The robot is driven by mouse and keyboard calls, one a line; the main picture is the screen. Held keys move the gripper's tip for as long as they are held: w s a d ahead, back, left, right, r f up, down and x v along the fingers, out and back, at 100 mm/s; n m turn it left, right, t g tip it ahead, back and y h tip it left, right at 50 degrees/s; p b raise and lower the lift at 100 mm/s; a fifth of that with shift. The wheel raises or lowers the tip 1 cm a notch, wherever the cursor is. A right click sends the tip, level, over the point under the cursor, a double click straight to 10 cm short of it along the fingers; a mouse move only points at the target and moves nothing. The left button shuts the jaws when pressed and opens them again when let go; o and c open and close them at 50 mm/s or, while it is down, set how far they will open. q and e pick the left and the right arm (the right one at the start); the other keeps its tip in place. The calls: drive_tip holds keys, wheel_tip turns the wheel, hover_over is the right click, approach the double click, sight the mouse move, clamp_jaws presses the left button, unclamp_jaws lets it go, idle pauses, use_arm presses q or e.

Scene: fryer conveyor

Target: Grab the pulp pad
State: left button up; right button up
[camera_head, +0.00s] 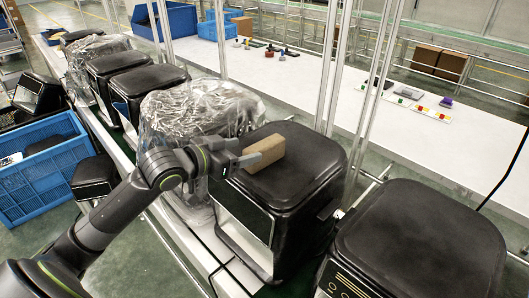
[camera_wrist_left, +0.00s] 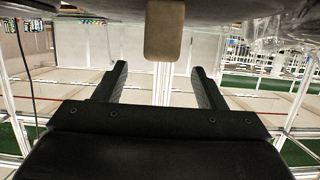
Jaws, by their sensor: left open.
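The pulp pad (camera_head: 265,153) is a tan, brick-like block on the black top of a fryer (camera_head: 300,165) in the middle of the head view. In the left wrist view the pad (camera_wrist_left: 164,30) shows at the top centre, past the fingertips and lined up with the gap between them. My left gripper (camera_head: 243,160) is at the left end of the pad, close to the fryer's top edge. In the wrist view its fingers (camera_wrist_left: 160,80) are spread with nothing between them. My right gripper is not in view.
A plastic-wrapped fryer (camera_head: 200,108) stands just left of the gripper. Another black fryer (camera_head: 420,240) is at the lower right. Upright metal posts (camera_head: 333,65) rise behind the pad. A white table (camera_head: 300,85) lies beyond, and a blue crate (camera_head: 45,175) stands at left.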

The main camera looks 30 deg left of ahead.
sight(263, 144)
use_arm(q)
drive_tip(key=shift+w+d+f, duration=0.2)
drive_tip(key=shift+w+d, duration=0.1)
drive_tip(key=shift+w, duration=0.3)
drive_tip(key=shift+w+d+p, duration=0.1)
drive_tip(key=shift+w+p, duration=0.25)
drive_tip(key=p+x, duration=0.1)
drive_tip(key=x, duration=0.2)
drive_tip(key=shift+w+d+r+p, duration=0.1)
drive_tip(key=shift+w+d+p, duration=0.1)
drive_tip(key=shift+w+p, duration=0.2)
drive_tip(key=shift+w+d+f, duration=0.1)
drive_tip(key=shift+w+f, duration=0.1)
drive_tip(key=shift+w, duration=0.1)
drive_tip(key=shift+c, duration=0.4)
drive_tip(key=c, duration=1)
